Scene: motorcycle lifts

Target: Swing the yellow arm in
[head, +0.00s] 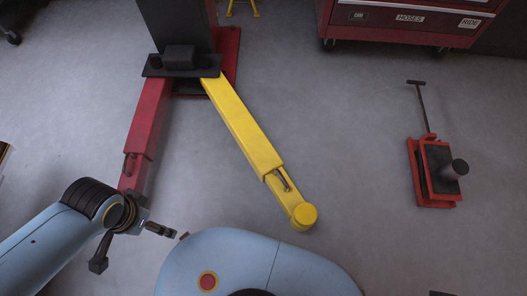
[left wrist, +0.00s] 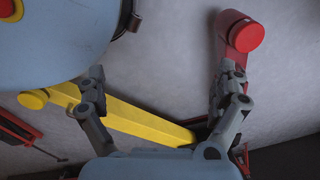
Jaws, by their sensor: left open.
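The yellow arm (head: 243,122) runs from the foot of the dark lift post (head: 178,22) down and right across the floor. It ends in a round yellow pad (head: 304,215) and has a small handle near that end. In the left wrist view the yellow arm (left wrist: 150,122) crosses behind my fingers, with its pad at the left. My left gripper (head: 158,226) is open and empty, left of the yellow arm and apart from it. The left wrist view shows its two fingers (left wrist: 160,75) spread wide.
A red arm (head: 148,118) extends from the same post; my left wrist covers its end, and its red pad (left wrist: 245,38) shows in the left wrist view. A red jack (head: 434,172) stands at the right. A red cabinet (head: 405,25) is at the back.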

